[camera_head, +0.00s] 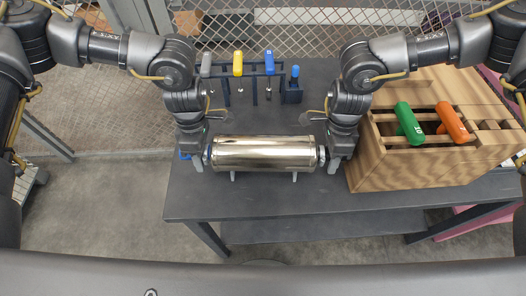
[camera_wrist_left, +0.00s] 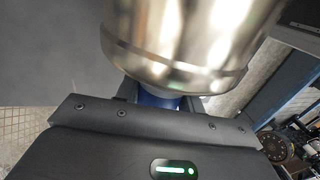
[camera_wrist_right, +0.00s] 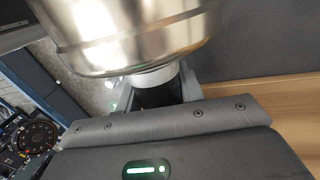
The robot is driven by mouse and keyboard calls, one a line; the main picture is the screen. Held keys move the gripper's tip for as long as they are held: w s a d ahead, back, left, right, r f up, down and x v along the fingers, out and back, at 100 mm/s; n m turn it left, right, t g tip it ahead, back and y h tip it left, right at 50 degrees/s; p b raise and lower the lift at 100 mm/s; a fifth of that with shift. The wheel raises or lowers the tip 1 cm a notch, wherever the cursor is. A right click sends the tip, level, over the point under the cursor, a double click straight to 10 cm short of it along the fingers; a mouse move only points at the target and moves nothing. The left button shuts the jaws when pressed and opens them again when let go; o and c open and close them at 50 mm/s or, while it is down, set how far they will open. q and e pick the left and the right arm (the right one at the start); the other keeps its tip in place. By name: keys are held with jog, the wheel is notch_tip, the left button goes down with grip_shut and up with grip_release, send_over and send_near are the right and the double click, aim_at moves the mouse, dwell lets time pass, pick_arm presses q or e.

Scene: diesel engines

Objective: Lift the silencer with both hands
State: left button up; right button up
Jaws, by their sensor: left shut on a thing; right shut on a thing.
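The silencer (camera_head: 264,153) is a shiny metal cylinder lying level across the front of the dark table, with small feet under it. My left gripper (camera_head: 207,158) is shut on its left end, on a blue piece that also shows in the left wrist view (camera_wrist_left: 158,98). My right gripper (camera_head: 324,157) is shut on its right end, on a pale collar that shows in the right wrist view (camera_wrist_right: 152,78). The silencer's body fills the top of the left wrist view (camera_wrist_left: 185,40) and the right wrist view (camera_wrist_right: 120,35). I cannot tell whether its feet touch the table.
A wooden box (camera_head: 408,170) with green (camera_head: 409,123) and orange (camera_head: 452,122) handled tools stands to the right, close to my right gripper. A blue rack (camera_head: 226,93) with several tools stands behind the silencer. A mesh fence (camera_head: 325,40) is behind the table (camera_head: 290,207). The table's front strip is clear.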

pick_arm(q)
grip_shut()
pick_arm(e)
grip_shut()
pick_arm(q)
jog(key=shift+w+r, duration=0.1)
jog(key=shift+r, duration=0.1)
pick_arm(e)
jog(key=shift+w+r, duration=0.15)
jog(key=shift+r, duration=0.05)
